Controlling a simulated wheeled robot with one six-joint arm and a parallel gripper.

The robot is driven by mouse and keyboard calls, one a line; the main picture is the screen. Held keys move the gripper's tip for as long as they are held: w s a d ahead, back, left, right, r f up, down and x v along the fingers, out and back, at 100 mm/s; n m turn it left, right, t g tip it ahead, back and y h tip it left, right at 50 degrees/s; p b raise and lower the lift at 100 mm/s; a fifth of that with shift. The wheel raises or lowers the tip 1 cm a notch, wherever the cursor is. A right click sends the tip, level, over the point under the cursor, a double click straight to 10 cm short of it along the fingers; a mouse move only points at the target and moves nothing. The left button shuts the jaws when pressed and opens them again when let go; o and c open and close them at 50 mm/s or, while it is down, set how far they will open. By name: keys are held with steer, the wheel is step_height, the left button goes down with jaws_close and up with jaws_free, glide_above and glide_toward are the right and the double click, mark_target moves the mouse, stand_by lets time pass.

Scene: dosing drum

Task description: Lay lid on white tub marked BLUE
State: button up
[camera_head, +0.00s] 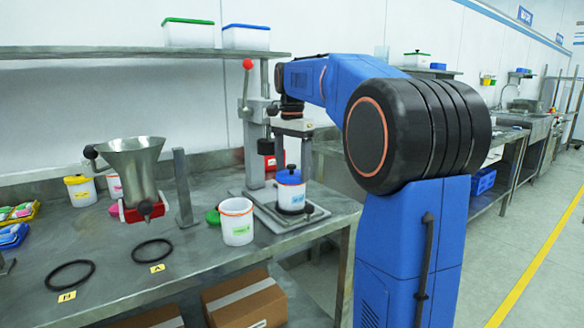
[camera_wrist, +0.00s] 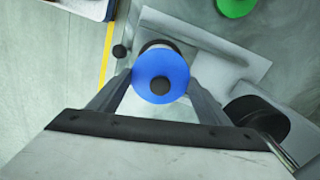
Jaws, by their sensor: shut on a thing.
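A blue lid (camera_head: 289,177) with a dark knob sits at the top of a white tub (camera_head: 291,198) on the metal plate of the press stand. The tub's small label is too small to read. My gripper (camera_head: 293,160) points down from above, its fingers on both sides of the lid. In the wrist view the blue lid (camera_wrist: 147,86) lies between the fingers of my gripper (camera_wrist: 160,88), which is shut on it. A bit of the tub (camera_wrist: 157,44) shows past the lid's edge. I cannot tell whether the lid rests fully on the rim.
An open white tub with an orange rim (camera_head: 237,228) and a green lid (camera_head: 213,217) stand to the left. A metal hopper (camera_head: 132,165) and two dark rings (camera_head: 152,250) are further left. The press column (camera_head: 254,150) with a red-knobbed lever rises close behind my gripper.

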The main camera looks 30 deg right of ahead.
stand_by(0.3)
steer(key=o, duration=1.3)
steer(key=shift+r, duration=3.45)
